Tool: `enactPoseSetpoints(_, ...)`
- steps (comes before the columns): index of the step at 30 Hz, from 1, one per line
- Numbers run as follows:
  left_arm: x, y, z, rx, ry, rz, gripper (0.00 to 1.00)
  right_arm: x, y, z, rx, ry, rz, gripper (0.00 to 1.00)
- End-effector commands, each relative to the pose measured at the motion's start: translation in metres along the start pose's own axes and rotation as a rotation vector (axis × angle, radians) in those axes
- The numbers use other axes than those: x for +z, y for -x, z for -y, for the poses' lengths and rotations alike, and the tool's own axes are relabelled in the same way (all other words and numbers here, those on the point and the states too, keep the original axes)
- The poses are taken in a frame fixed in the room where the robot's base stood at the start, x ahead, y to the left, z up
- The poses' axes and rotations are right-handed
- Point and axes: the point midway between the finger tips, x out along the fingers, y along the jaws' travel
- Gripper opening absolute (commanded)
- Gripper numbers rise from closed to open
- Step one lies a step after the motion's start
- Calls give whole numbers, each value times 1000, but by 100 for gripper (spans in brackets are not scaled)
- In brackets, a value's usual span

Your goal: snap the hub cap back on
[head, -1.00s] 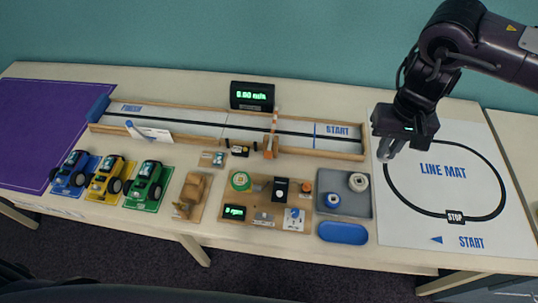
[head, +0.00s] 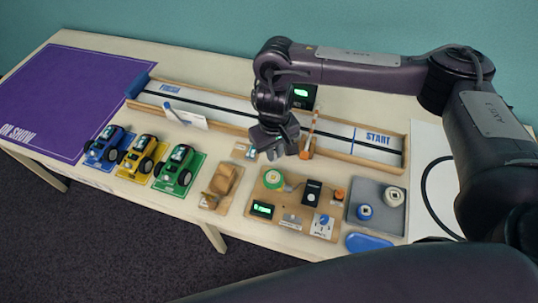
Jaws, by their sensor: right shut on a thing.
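Three toy cars with dark wheels stand in a row at the left of the table: a blue car (head: 104,146), a yellow car (head: 142,156) and a green car (head: 178,170). I cannot tell at this size which wheel lacks a hub cap. My right gripper (head: 278,150) is above the middle of the table, in front of the track and to the right of the cars. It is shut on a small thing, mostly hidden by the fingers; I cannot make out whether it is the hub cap. My left gripper is not in view.
The wooden track (head: 225,108) runs behind the cars, with an orange-brown gate post (head: 307,147) close right of my gripper. A wooden block model (head: 220,184), a board of electronics (head: 268,195) and a grey tray (head: 378,190) stand in front. A purple mat (head: 70,95) lies left.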

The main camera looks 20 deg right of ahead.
Motion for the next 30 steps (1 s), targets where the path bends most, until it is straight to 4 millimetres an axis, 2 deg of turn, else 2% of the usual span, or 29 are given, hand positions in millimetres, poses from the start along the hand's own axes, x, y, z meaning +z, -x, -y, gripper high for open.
enactPoseSetpoints(3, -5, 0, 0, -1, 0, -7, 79, 3, -15, 7, -2, 14, 5, 0)
enactPoseSetpoints(10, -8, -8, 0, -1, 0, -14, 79, 3, -25, 7, 0, 17, 4, 0)
enactPoseSetpoints(26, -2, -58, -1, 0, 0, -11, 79, 3, -64, 7, 0, 16, 4, 0)
enactPoseSetpoints(30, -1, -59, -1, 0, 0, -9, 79, 4, -74, 8, 0, 16, 6, 0)
